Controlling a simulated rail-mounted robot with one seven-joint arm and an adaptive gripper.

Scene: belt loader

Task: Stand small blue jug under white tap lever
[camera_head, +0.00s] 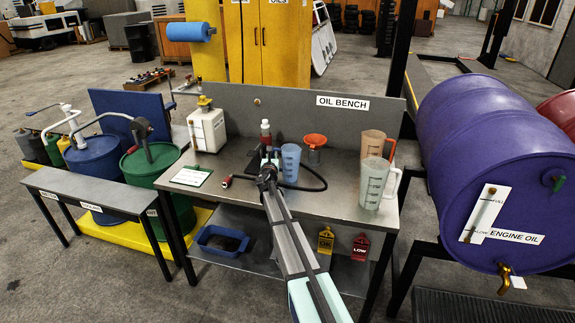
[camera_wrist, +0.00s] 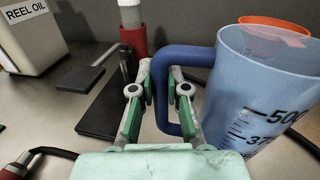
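The small blue jug (camera_head: 291,163) stands upright on the oil bench (camera_head: 235,185), near its middle. In the wrist view the jug (camera_wrist: 265,95) is at the right, with a darker blue handle (camera_wrist: 178,57) pointing left. My gripper (camera_wrist: 158,92) is open, with the upright part of the handle between its fingers. I see a gap to the left finger; contact on the right is unclear. In the head view my gripper (camera_head: 266,172) is just left of the jug. A brass tap (camera_head: 504,279) with a small white piece (camera_head: 518,282), perhaps its lever, is low on the purple drum (camera_head: 480,140).
Two larger measuring jugs, one tan (camera_head: 372,146) and one clear (camera_head: 373,184), stand right of the blue jug. An orange funnel (camera_head: 315,141) is behind it. A red-collared nozzle (camera_head: 265,135) and black hose (camera_head: 315,186) are close by. A grating (camera_head: 485,306) lies below the tap.

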